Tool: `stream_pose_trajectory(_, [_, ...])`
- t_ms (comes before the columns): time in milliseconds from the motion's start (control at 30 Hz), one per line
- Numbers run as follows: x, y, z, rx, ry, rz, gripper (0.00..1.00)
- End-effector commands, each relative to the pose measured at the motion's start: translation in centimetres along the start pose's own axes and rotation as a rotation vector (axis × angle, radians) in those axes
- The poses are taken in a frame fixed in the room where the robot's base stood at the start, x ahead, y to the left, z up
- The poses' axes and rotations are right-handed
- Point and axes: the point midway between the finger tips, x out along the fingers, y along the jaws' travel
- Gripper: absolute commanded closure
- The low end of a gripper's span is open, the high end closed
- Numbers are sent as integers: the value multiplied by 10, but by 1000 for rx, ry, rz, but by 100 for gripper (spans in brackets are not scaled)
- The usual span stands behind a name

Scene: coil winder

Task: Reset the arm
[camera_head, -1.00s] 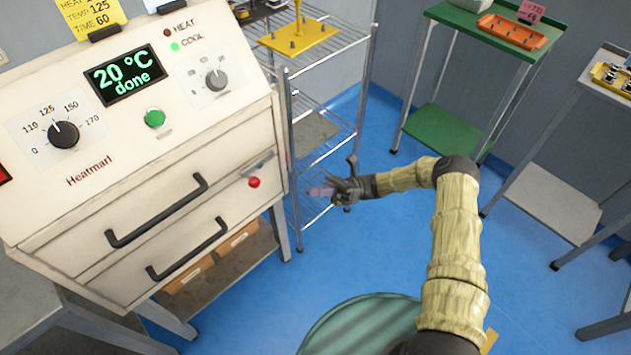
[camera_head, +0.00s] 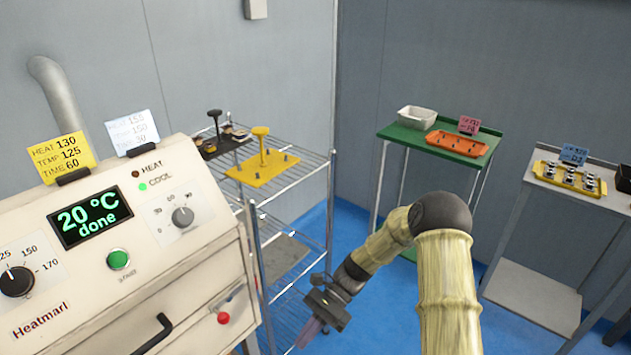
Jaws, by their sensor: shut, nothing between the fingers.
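My arm (camera_head: 447,275) rises from the lower right, bends at a dark elbow and slopes down to the left. My gripper (camera_head: 308,333) hangs at its end, pointing down beside the oven's right side and in front of the wire rack. It is shut and holds nothing. It appears apart from the oven and the rack.
The Heatmarl oven (camera_head: 130,250) stands at left, its display reading 20 °C done. A wire rack (camera_head: 290,155) holds a yellow plate (camera_head: 262,172). A green table (camera_head: 440,140) bears an orange tray (camera_head: 463,143). A grey table (camera_head: 600,190) is at right. Blue floor shows between.

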Motion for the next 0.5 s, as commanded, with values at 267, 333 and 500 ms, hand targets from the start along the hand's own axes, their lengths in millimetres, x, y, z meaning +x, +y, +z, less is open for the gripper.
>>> stream_pose_trajectory(267, [-34, 49, 6, -218, 386, 36, 100])
stream_pose_trajectory(333, [-44, 62, 8, -277, 477, 50, 100])
stream_pose_trajectory(500, [-70, 93, 16, -419, 688, 89, 100])
